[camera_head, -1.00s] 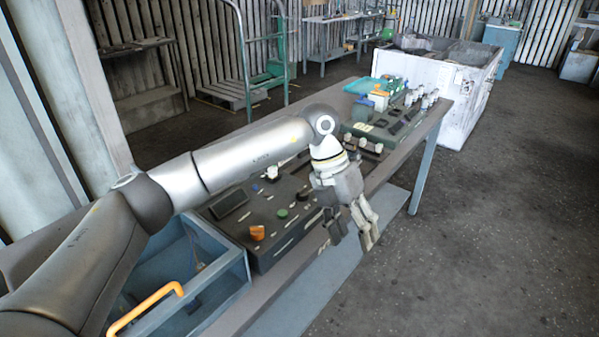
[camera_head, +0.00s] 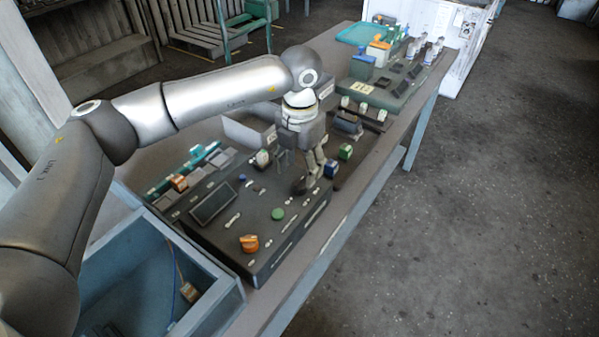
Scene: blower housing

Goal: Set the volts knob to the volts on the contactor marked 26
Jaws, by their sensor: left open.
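The dark control box (camera_head: 225,222) lies on the bench, with an orange knob (camera_head: 249,243), a green button (camera_head: 277,214), a dark screen (camera_head: 212,203) and small pale labels on top. A pale knob (camera_head: 262,158) stands at its far edge. I cannot tell which is the volts knob; the labels are too small to read. My left gripper (camera_head: 308,178) is open, pointing down over the far right part of the box and hiding some of it. Several small pale-topped units (camera_head: 363,107) stand in a row beyond it; no 26 is legible. My right gripper is out of view.
A blue open bin (camera_head: 135,290) is at the near left. Blue (camera_head: 331,169) and green (camera_head: 345,152) blocks stand right of the gripper. A green-grey board (camera_head: 395,90) with parts and a teal tray (camera_head: 358,33) are farther back. The floor to the right is clear.

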